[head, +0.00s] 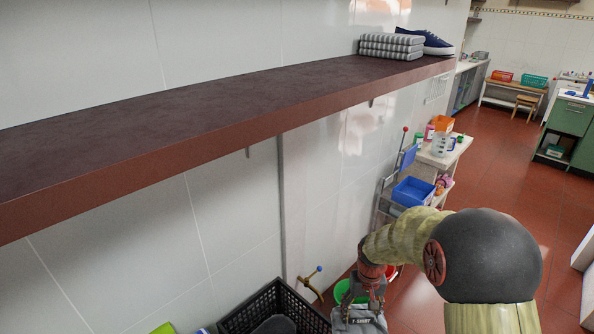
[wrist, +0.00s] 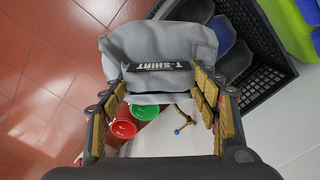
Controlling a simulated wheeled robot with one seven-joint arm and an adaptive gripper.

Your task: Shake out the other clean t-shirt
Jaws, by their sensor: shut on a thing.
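My gripper (head: 368,295) is low at the bottom of the head view, beside the black crate. It is shut on a grey t-shirt (head: 358,322) with a dark band lettered "T-SHIRT". In the wrist view the t-shirt (wrist: 158,48) hangs bunched between the fingers of my gripper (wrist: 160,100), with its upper part spread beyond them. Its lower end is cut off in the head view.
A black crate (head: 262,304) holding dark cloth-like items stands left of my gripper. A brass tap (head: 312,284) is on the wall, with green (wrist: 123,129) and red (wrist: 145,112) buckets close by.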

